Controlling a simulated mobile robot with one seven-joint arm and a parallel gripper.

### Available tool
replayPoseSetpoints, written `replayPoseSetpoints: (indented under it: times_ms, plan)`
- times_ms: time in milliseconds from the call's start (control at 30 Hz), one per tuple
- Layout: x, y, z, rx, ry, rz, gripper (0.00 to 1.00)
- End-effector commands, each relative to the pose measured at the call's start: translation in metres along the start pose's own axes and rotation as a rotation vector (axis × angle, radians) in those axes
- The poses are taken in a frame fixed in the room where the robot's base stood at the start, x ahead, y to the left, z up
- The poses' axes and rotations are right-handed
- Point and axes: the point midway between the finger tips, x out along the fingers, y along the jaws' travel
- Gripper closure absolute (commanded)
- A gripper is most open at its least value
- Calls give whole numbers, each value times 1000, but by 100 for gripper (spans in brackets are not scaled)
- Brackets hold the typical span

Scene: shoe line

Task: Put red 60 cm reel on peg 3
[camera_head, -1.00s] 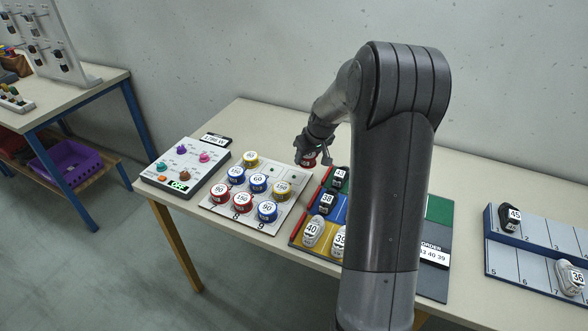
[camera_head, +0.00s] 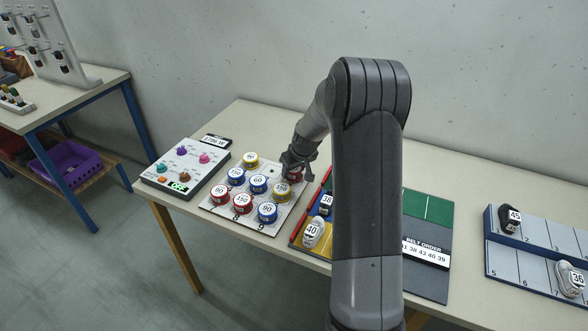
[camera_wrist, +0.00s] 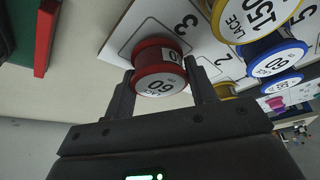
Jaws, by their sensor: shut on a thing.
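The red reel (camera_wrist: 160,68), labelled 60, is between the two fingers of my gripper (camera_wrist: 162,92) in the wrist view. In the head view my gripper (camera_head: 296,170) is at the back right corner of the white peg board (camera_head: 215,208), with the red reel (camera_head: 293,176) below it. In the wrist view the reel overlaps the square marked 3 (camera_wrist: 183,24). Peg 3 itself is hidden, and I cannot tell whether the reel is around it or just above it. The square marked 2 (camera_wrist: 210,66) beside it holds no reel.
Several other reels stand on the board, including a yellow 150 reel (camera_wrist: 255,14) and a blue reel (camera_wrist: 276,56) near my gripper. A red bar (camera_wrist: 45,38) and shoes, one marked 40 (camera_head: 314,233), lie to the right. A control box (camera_head: 185,166) stands left.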

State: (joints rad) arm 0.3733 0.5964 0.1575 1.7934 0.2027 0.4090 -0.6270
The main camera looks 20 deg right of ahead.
Motion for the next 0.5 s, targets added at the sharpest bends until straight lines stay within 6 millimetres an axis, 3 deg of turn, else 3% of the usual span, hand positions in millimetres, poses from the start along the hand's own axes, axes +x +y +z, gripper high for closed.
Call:
replayPoseSetpoints:
  times_ms: [300, 333, 500]
  plan:
    - [9, 0, 4, 0, -1, 0, 71]
    - [9, 0, 4, 0, -1, 0, 47]
    - [9, 0, 4, 0, -1, 0, 33]
